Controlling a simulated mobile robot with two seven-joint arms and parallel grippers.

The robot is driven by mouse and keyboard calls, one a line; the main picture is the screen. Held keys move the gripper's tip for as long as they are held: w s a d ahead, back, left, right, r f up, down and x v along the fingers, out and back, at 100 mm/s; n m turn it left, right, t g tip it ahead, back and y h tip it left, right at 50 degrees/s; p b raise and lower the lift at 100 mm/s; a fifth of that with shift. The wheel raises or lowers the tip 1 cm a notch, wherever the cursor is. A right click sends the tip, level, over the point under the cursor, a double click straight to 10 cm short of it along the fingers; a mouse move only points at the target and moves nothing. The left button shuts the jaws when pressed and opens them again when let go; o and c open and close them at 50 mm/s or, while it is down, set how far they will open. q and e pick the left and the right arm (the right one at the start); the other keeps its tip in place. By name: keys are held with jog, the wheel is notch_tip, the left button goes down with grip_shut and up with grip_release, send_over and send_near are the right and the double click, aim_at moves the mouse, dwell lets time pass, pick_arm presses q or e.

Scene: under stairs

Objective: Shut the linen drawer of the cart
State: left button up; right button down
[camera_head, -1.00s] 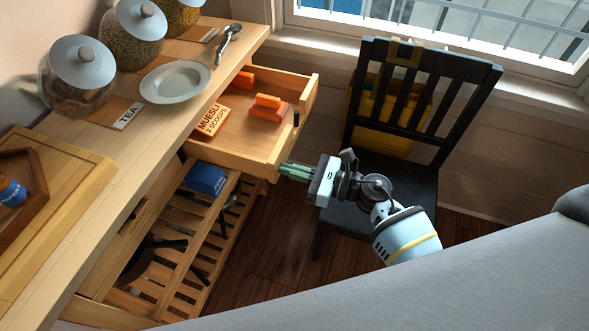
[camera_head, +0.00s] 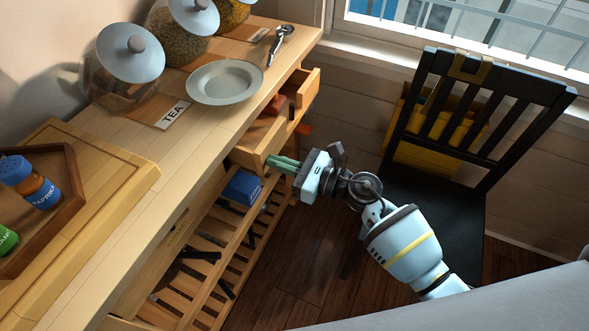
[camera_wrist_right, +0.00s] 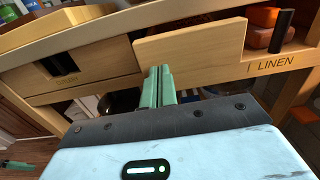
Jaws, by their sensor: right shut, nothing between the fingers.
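The linen drawer (camera_head: 262,146) is a light wooden drawer under the cart's top, sticking out only a short way. Its front also shows in the right wrist view (camera_wrist_right: 190,50), with a LINEN label and a dark handle (camera_wrist_right: 282,30). A red-orange item (camera_wrist_right: 264,16) shows behind the low part of the front. My right gripper (camera_head: 272,163) is shut and empty, its green fingertips at the near end of the drawer front. In the right wrist view the fingertips (camera_wrist_right: 158,72) overlap the front's lower edge; contact is not certain.
The cart top (camera_head: 95,185) holds jars, a plate (camera_head: 225,82), a spoon and a tray of spice bottles. A blue box (camera_head: 242,187) sits on the slatted shelf below. A black chair (camera_head: 430,205) stands to the right. Dark floor is clear between.

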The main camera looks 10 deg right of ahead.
aim_at(244, 150)
jog(key=b+x, duration=0.2)
jog(key=x, duration=0.5)
jog(key=shift+w+a+f, duration=0.1)
jog(key=shift+a, duration=0.1)
jog(key=shift+w+a, duration=0.35)
jog(key=shift+a, duration=0.1)
pick_arm(q)
jog(key=shift+s+d+f, duration=0.1)
jog(key=shift+d+f, duration=0.05)
jog(key=shift+f, duration=0.45)
jog(key=shift+s+d+f, duration=0.1)
jog(key=shift+f, duration=0.45)
pick_arm(e)
jog(key=shift+a+r, duration=0.1)
jog(key=shift+r, duration=0.2)
